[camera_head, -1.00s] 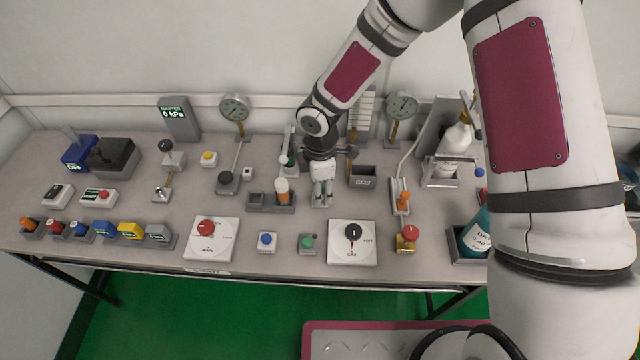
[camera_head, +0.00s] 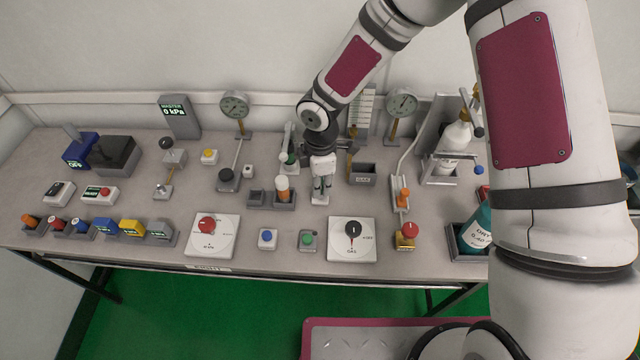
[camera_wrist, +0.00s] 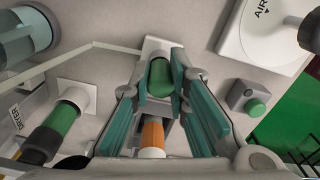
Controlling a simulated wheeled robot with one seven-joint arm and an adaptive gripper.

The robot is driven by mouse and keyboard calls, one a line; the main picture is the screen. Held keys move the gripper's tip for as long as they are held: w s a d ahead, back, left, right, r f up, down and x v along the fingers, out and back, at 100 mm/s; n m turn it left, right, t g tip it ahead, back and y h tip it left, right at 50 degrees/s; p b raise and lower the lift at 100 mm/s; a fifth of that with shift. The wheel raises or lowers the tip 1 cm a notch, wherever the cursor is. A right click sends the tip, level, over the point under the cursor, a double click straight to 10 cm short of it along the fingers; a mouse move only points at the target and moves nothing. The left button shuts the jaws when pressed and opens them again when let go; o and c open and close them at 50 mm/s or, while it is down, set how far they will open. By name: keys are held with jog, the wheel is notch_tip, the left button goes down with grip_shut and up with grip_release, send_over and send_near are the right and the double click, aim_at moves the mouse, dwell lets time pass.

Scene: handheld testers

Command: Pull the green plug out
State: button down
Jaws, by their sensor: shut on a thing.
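The green plug (camera_wrist: 161,78) is a short green cylinder between my gripper's teal finger pads in the wrist view. My gripper (camera_wrist: 163,88) is shut on it. A pale block (camera_wrist: 157,46) shows just beyond the plug. I cannot tell how deep the plug sits in it. In the head view my gripper (camera_head: 322,184) points down over the pale block (camera_head: 320,199), near the middle of the bench. The fingers hide most of the plug there.
An orange cylinder with a white end (camera_wrist: 152,136) is close below the fingers in the wrist view. A green-and-black fitting (camera_wrist: 60,128) stands to the left. A green button (camera_head: 307,239) and a black-knobbed dial (camera_head: 352,236) lie nearer the bench's front edge.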

jog(key=shift+r+p, duration=0.95)
jog(key=shift+r, duration=1.25)
